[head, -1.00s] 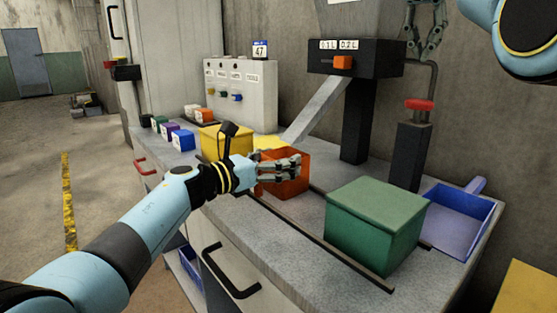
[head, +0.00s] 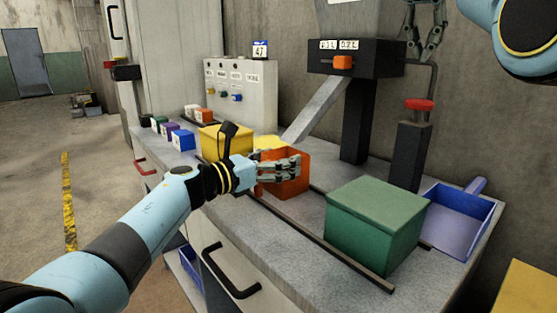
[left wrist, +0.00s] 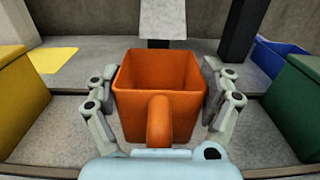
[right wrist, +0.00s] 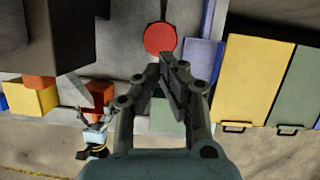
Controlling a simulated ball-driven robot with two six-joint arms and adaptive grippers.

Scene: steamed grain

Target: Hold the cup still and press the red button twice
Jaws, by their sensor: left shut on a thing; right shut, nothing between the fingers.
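The orange cup (head: 296,182) stands on the counter below the sloping chute. My left gripper (head: 278,172) is shut on it; in the left wrist view its fingers press on both sides of the square cup (left wrist: 160,75), with the cup's handle towards my palm. The cup looks empty inside. The red button (head: 419,104) sits on top of a dark post at the right. My right gripper (head: 426,54) is above the button, apart from it, fingers pointing down. In the right wrist view its fingertips are shut together just below the red button (right wrist: 160,38).
The grey chute (head: 318,110) slopes down from the dark dispenser (head: 356,62) towards the cup. A green box (head: 375,222) and a blue tray (head: 462,222) stand to the right. A yellow box (head: 212,140) is left of the cup. A dark rail runs along the counter front.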

